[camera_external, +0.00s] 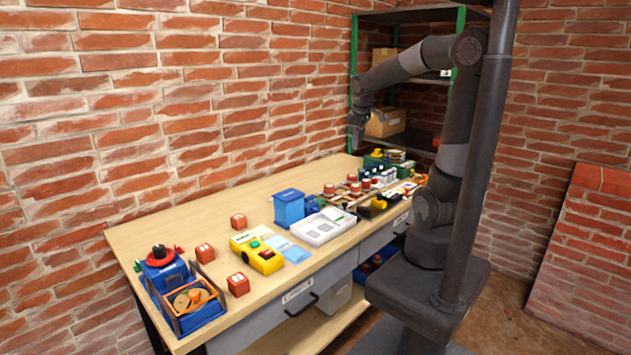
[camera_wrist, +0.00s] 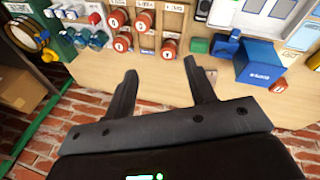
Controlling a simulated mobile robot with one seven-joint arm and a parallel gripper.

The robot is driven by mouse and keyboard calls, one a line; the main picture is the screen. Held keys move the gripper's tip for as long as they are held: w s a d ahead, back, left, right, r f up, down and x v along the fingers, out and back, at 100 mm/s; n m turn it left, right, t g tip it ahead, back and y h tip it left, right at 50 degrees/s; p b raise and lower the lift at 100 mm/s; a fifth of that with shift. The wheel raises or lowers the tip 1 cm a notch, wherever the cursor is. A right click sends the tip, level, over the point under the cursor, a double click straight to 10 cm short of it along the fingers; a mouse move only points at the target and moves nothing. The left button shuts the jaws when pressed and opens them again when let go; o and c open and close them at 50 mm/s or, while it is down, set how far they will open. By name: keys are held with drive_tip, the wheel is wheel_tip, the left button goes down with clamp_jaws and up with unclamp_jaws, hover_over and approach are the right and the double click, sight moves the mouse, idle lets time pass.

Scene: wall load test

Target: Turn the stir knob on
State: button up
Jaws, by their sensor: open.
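Several round red knobs with small labels sit in a group on the bench; in the wrist view one (camera_wrist: 169,48) is just above my fingertips, and others (camera_wrist: 122,42) are to the left. The labels are too small to read, so I cannot tell which is the stir knob. The group also shows in the external view, red knobs (camera_external: 353,187) toward the far end. A blue device with a dark round top (camera_external: 159,252) stands at the near left end. My gripper (camera_wrist: 160,70) is open and empty; in the external view (camera_external: 356,138) it hangs above the bench's far end.
A blue box (camera_wrist: 258,62) stands right of the knobs in the wrist view. The wooden bench (camera_external: 150,232) also holds a white tray (camera_external: 323,226), a yellow box (camera_external: 258,252) and red blocks. A brick wall runs behind; a green-posted shelf (camera_external: 354,60) stands at the far end.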

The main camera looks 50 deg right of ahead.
drive_tip(key=w+d+f+n+g, duration=0.1)
drive_tip(key=w+d+f, duration=0.25)
drive_tip(key=d, duration=0.25)
drive_tip(key=w+d+f+n+g, duration=0.1)
drive_tip(key=w+d+f+n, duration=0.1)
drive_tip(key=w+d, duration=0.3)
drive_tip(key=n+y, duration=0.2)
hover_over(374, 181)
drive_tip(key=d, duration=0.2)
wheel_tip(374, 181, down, 10)
drive_tip(key=shift+g, duration=0.3)
drive_tip(key=f, duration=1)
drive_tip(key=shift+w+a+f, duration=0.1)
drive_tip(key=shift+w+a, duration=0.2)
drive_tip(key=shift+c, duration=0.2)
drive_tip(key=c, duration=0.9)
